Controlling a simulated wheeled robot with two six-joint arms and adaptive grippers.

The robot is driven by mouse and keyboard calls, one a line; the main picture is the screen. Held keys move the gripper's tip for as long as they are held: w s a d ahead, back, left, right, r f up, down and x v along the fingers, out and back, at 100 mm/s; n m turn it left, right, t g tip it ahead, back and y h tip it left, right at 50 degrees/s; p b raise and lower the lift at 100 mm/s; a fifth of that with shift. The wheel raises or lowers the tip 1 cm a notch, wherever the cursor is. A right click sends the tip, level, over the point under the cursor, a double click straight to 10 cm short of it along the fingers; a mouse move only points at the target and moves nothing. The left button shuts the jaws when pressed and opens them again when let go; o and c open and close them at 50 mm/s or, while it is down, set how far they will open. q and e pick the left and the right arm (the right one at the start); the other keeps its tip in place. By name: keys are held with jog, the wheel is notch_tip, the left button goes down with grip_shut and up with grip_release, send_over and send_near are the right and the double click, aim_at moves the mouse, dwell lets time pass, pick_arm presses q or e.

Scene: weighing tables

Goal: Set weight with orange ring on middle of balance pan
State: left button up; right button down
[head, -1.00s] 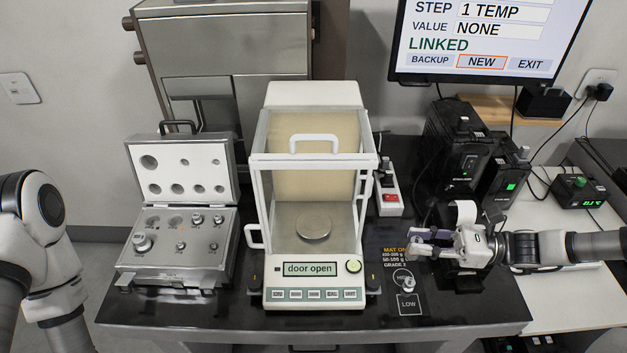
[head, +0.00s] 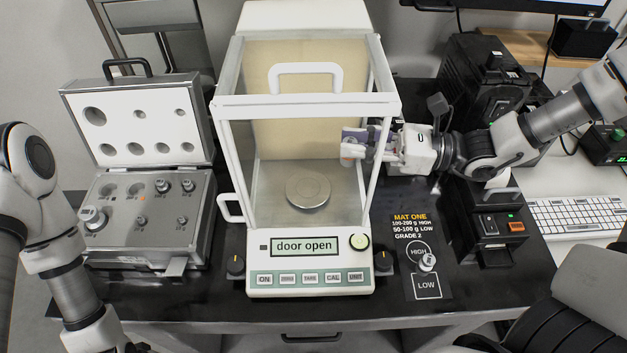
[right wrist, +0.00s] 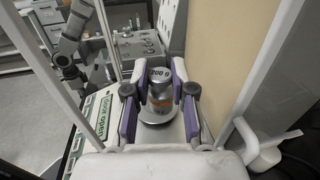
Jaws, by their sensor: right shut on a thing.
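My right gripper (head: 356,147) reaches in at the right side of the glass-walled balance (head: 308,283). In the right wrist view, its purple-padded fingers (right wrist: 160,92) are shut on a silver weight marked 200 g (right wrist: 160,76), which has an orange ring. The weight is upright and appears over the round pan (right wrist: 158,118); the head view shows the pan (head: 307,190) bare, with the gripper above and to its right.
The balance display (head: 304,246) reads "door open". An open weight case (head: 190,235) with several weights stands left. A small weight (head: 427,263) stands on the HIGH/LOW mat (head: 440,287) at right. A black device (head: 490,225) and a keyboard (head: 575,215) are farther right.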

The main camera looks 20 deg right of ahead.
jog(key=s+x, duration=0.1)
jog(key=x, duration=0.6)
notch_tip(320, 180, down, 6)
jog(key=shift+s+a+f, duration=0.1)
jog(key=shift+f, duration=0.05)
jog(key=shift+a+f, duration=0.2)
jog(key=shift+f, duration=0.3)
jog(key=c, duration=1)
grip_release()
jog(key=shift+r, duration=0.15)
jog(key=shift+d+r+p, duration=0.1)
jog(key=shift+r+p, duration=0.2)
jog(key=shift+p, duration=0.05)
jog(key=v, duration=0.6)
jog(key=shift+d+f, duration=0.1)
jog(key=shift+d, duration=0.15)
jog(key=shift+s+d+f, duration=0.1)
jog(key=shift+s+d, duration=0.2)
jog(key=shift+d, duration=0.05)
